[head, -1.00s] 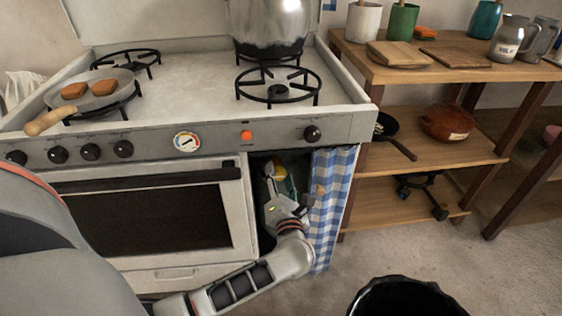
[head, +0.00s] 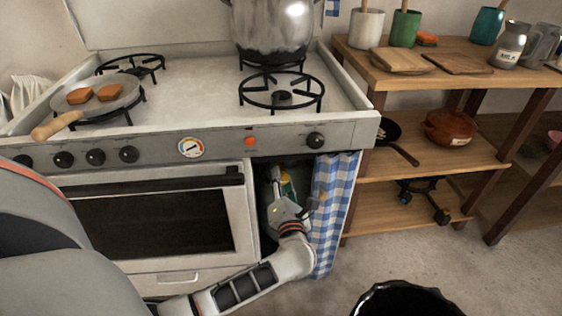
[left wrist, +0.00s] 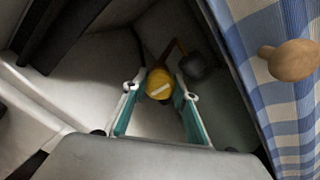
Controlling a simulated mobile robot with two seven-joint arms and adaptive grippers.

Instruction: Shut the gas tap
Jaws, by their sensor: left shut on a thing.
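In the head view my left gripper (head: 280,190) reaches into that compartment and hides most of the tap. My right gripper is in neither view.
A blue checked curtain (head: 333,210) hangs right beside my left wrist, with a round wooden knob (left wrist: 290,60) in front of it. The oven door (head: 150,225) bounds the compartment on the left. A brownish pipe and dark block (left wrist: 195,66) lie behind the tap.

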